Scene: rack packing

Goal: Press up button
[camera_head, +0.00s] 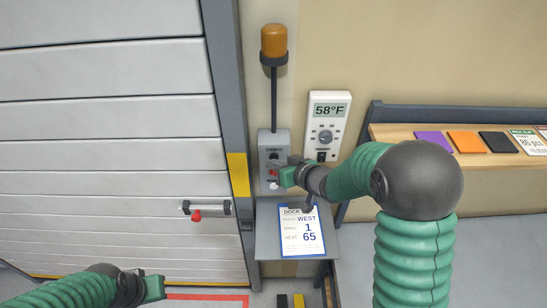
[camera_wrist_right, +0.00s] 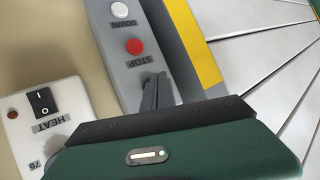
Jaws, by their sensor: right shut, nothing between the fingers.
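The grey control box (camera_head: 273,146) is on the wall beside the shutter door. In the right wrist view the box (camera_wrist_right: 105,15) appears upside down, with a white DOWN button (camera_wrist_right: 119,9) and a red STOP button (camera_wrist_right: 135,46). The up button's place beyond the STOP label is covered by my fingers there. My right gripper (camera_head: 277,168) is shut and empty, its tips in front of the box. In the wrist view its fingertips (camera_wrist_right: 156,78) are next to the STOP label; contact cannot be told. My left gripper (camera_head: 155,288) is low at left, its jaws unclear.
A thermostat (camera_head: 328,110) reading 58°F is right of the box; its HEAT switch (camera_wrist_right: 43,101) shows in the wrist view. A clipboard (camera_head: 302,232) lies on a small grey shelf (camera_head: 270,240) below. The shutter door (camera_head: 110,110) has a red-knobbed latch (camera_head: 205,210). A wooden shelf (camera_head: 385,132) holds cards.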

